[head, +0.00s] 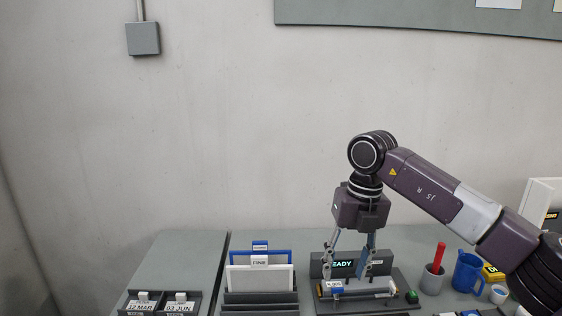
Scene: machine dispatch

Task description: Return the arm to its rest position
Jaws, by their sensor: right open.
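My right gripper (350,272) points down over a dark device (401,280) on the table, in front of its lit display, which reads "EADY" where it shows. Its two fingers are spread apart, with nothing seen between them. Just below the fingertips a light bar with a blue labelled part (337,290) lies on the device; I cannot tell whether the fingers touch it. My right arm (440,195) reaches in from the right edge, bent at the elbow. My left gripper is not in view.
Left of the device a dark rack (260,298) holds upright panels, one labelled "FINE".

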